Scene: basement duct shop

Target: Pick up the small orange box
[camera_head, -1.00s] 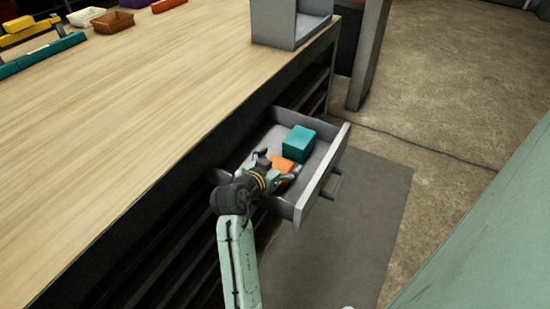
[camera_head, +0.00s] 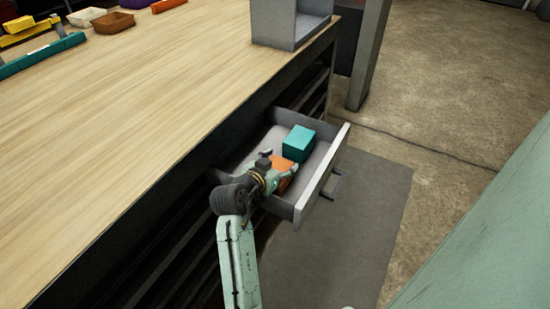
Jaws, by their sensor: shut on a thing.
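The small orange box (camera_head: 284,167) is in the open grey drawer (camera_head: 301,208), partly hidden by my gripper (camera_head: 280,180). My gripper reaches into the drawer from the front left and is shut on the orange box. Its fingertips are small and partly hidden in this view. I cannot tell whether the box is clear of the drawer floor. A teal box (camera_head: 299,143) sits just behind the orange box in the same drawer.
The wooden workbench (camera_head: 130,110) lies above and left of the drawer. A grey open-sided bin (camera_head: 275,22) stands at its far edge. The drawer's front panel with its handle (camera_head: 333,186) is to the right. Open floor lies beyond.

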